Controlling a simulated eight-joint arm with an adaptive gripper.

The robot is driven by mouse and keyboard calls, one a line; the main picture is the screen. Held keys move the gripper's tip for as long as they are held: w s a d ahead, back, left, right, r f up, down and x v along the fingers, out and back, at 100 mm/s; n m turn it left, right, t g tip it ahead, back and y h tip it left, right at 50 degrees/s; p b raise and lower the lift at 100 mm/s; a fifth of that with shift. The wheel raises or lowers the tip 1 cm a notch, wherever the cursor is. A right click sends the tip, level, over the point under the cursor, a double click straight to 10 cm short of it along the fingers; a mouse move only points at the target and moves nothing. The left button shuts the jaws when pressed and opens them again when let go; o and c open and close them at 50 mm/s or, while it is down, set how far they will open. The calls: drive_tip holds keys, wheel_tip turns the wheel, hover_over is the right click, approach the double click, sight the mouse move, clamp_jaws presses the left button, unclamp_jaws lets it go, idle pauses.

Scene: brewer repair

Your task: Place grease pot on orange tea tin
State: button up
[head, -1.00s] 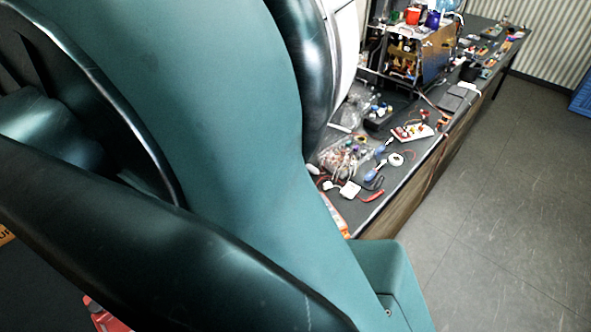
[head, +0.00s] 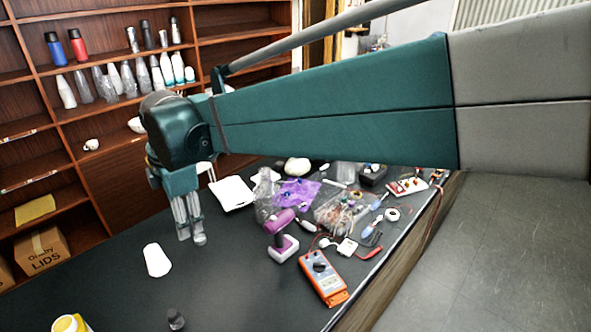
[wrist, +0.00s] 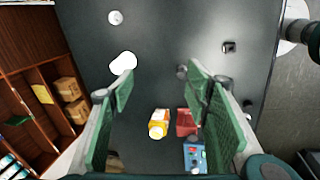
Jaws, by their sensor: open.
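My gripper (head: 191,238) hangs from my arm above the dark table, open and empty. In the wrist view its two green finger pads (wrist: 158,85) stand wide apart. A small dark grey pot (head: 176,318), which looks like the grease pot, stands on the table at the bottom edge of the head view; it also shows near the right fingertip in the wrist view (wrist: 182,72). A yellow-orange container with white (wrist: 158,123), which may be the orange tea tin, appears between the fingers in the wrist view. It is cut off in the head view (head: 70,323).
A white object (head: 157,260) lies near the gripper. A red box (wrist: 186,122) and a blue item (wrist: 194,155) are beside the yellow-orange container. A purple drill (head: 282,232), an orange multimeter (head: 323,277) and clutter fill the right. Shelves (head: 90,165) stand behind.

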drive_tip(key=s+d+r+m+t, duration=0.1)
drive_tip(key=s+d+m+t, duration=0.15)
drive_tip(key=d+m, duration=1.75)
drive_tip(key=s+d+f+m+t, duration=0.1)
drive_tip(key=s+d, duration=0.3)
drive_tip(key=d, duration=0.5)
drive_tip(key=s+d+f+m+h, duration=0.1)
drive_tip(key=s+d+f+m, duration=0.1)
drive_tip(key=d, duration=0.7)
drive_tip(key=s+d+f+m+t, duration=0.1)
drive_tip(key=s+d+f+m, duration=0.1)
drive_tip(key=s+d, duration=0.3)
drive_tip(key=d+f, duration=0.1)
drive_tip(key=d, duration=0.3)
drive_tip(key=shift+s+d+f+t+h, duration=0.2)
drive_tip(key=shift+s+d+t+h, duration=0.1)
drive_tip(key=shift+s+t+h, duration=0.1)
